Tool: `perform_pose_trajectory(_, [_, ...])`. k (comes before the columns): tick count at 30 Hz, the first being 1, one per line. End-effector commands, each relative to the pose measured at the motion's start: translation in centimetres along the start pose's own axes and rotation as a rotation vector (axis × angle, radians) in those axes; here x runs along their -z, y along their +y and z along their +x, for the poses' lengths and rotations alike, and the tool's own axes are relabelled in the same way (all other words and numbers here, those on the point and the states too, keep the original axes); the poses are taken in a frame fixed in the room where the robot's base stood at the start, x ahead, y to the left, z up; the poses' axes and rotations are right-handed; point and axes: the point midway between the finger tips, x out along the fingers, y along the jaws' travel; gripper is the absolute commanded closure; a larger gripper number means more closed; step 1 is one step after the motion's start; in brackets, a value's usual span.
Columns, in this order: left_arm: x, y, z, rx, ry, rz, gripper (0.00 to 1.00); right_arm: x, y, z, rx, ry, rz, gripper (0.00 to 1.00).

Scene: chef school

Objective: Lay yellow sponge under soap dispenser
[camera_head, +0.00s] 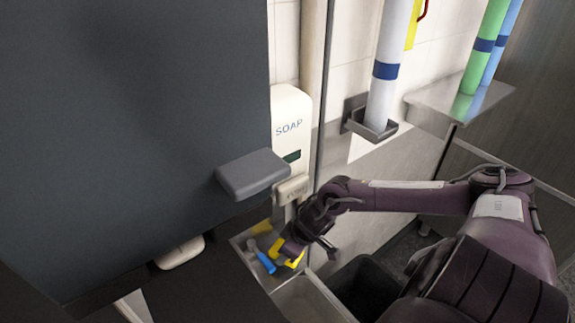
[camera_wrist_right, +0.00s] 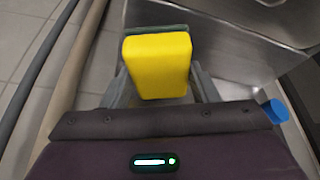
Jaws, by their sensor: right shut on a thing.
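The yellow sponge (camera_wrist_right: 158,66) is a block between the fingers of my right gripper (camera_wrist_right: 160,84) in the wrist view. In the head view my right gripper (camera_head: 290,250) is low, below and slightly right of the white soap dispenser (camera_head: 291,112). Yellow parts of the sponge (camera_head: 296,260) show around its fingers there; the rest is hidden. The dispenser is mounted upright on the wall beside a dark panel, marked SOAP. My left gripper is not in view.
A metal basin or counter edge (camera_head: 304,300) lies below my gripper, with a blue-handled thing (camera_head: 263,262) close by on the left. A dark bin (camera_head: 366,284) stands to the right. The dark panel (camera_head: 130,120) fills the left. A wall shelf (camera_head: 458,98) holds coloured tubes.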

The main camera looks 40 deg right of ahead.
Motion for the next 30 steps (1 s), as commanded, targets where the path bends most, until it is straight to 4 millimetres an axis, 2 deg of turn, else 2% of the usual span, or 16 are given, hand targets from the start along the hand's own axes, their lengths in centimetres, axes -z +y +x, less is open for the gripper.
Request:
perform_pose_trajectory(5, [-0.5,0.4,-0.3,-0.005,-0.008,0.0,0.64,-0.5,0.0,1.3,-0.001,0.001,0.002,0.68])
perform_pose_trajectory(10, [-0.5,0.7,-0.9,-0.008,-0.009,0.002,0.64,-1.3,0.1,3.5,-0.002,0.003,0.003,0.68])
perform_pose_trajectory(23, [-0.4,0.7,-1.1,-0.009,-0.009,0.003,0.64,-1.4,0.2,4.5,-0.003,0.004,0.0,0.68])
perform_pose_trajectory(24, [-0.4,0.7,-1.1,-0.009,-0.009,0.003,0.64,-1.3,0.2,4.5,-0.003,0.004,-0.001,0.42])
perform_pose_trajectory(28, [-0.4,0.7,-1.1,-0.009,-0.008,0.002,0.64,-1.4,0.2,4.4,-0.003,0.003,-0.001,0.25])
perform_pose_trajectory(30, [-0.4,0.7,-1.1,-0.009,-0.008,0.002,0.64,-1.4,0.2,4.4,-0.003,0.003,-0.001,0.24])
